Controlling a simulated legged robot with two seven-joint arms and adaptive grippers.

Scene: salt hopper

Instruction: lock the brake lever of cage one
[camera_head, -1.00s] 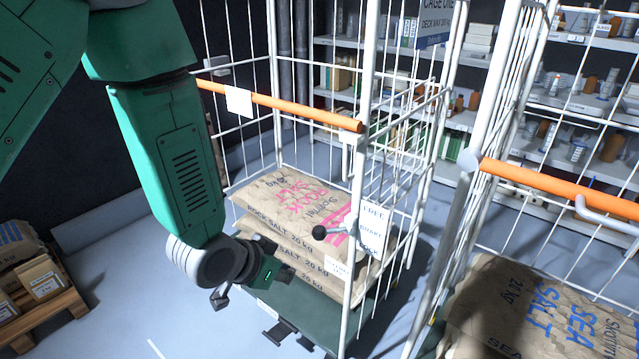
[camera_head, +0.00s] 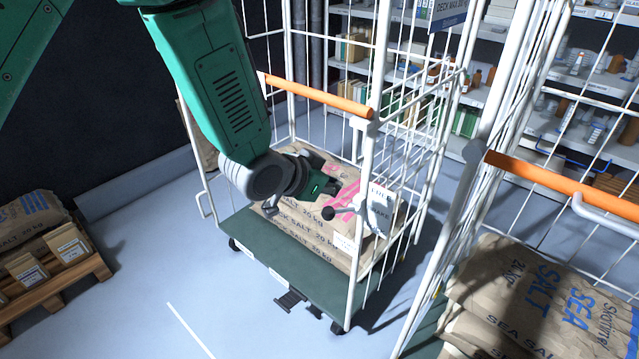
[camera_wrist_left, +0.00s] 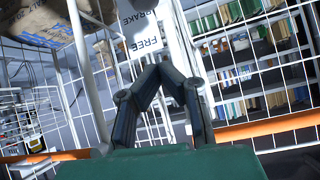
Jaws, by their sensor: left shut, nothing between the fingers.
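Cage one is a white wire cage (camera_head: 366,165) with an orange bar (camera_head: 318,97) and salt sacks (camera_head: 300,226) on its green deck (camera_head: 262,258). Its brake lever (camera_head: 345,211), with a black round knob (camera_head: 328,213), sits on the front right post and points left. A white card (camera_head: 381,208) reading FREE and BRAKE hangs behind it; it also shows in the left wrist view (camera_wrist_left: 147,44). My left gripper (camera_head: 335,186) is shut and empty, just above the knob, apparently not touching it. In the wrist view its fingers (camera_wrist_left: 160,76) meet before the card; the knob is not clearly visible there.
A second cage with an orange bar (camera_head: 560,183) and sea salt sacks (camera_head: 535,295) stands close on the right. A pallet (camera_head: 60,285) with sacks and boxes is at the left. Shelves (camera_head: 400,75) line the back. The floor at the front left is clear.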

